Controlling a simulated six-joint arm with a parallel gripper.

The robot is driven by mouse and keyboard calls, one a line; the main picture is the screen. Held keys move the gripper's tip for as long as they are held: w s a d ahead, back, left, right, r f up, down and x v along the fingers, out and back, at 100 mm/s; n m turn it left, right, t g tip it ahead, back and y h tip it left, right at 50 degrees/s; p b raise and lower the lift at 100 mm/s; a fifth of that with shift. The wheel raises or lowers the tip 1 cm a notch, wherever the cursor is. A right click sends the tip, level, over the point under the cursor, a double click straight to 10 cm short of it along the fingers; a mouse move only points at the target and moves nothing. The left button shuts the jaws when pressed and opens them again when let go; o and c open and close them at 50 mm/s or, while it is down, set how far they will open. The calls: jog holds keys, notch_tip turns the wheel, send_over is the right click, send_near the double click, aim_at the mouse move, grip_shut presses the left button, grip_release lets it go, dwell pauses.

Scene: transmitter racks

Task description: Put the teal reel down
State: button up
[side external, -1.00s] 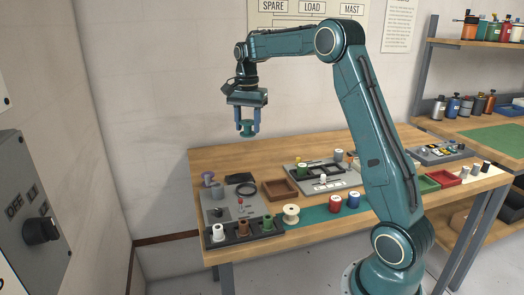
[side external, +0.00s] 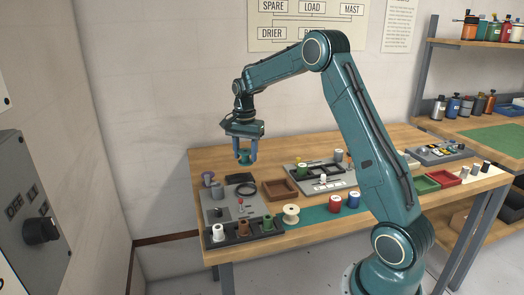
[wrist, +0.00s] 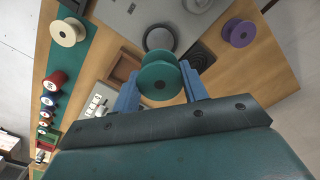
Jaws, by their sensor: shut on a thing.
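My gripper (side external: 245,156) is shut on the teal reel (side external: 245,157) and holds it in the air above the back left of the wooden workbench (side external: 220,158). In the wrist view the teal reel (wrist: 160,83) sits between the two blue fingers of my gripper (wrist: 160,84), its round end facing the camera. A gap of air separates the reel from the bench and the grey panel (side external: 222,196) below it.
A brown tray (side external: 279,190) lies right of the panel. A dark rack (side external: 256,234) with several reels stands at the front. A cream reel (side external: 291,214), red reel (side external: 335,203) and blue reel (side external: 353,201) stand nearby. A purple reel (wrist: 239,32) stands near the bench's left end.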

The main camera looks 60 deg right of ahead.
aim_at(246, 161)
notch_tip(246, 161, down, 6)
jog(key=shift+f, duration=0.1)
jog(key=shift+f, duration=2.1)
jog(key=shift+f, duration=0.1)
jog(key=o, duration=1)
notch_tip(246, 161, up, 12)
jog(key=shift+r, duration=0.15)
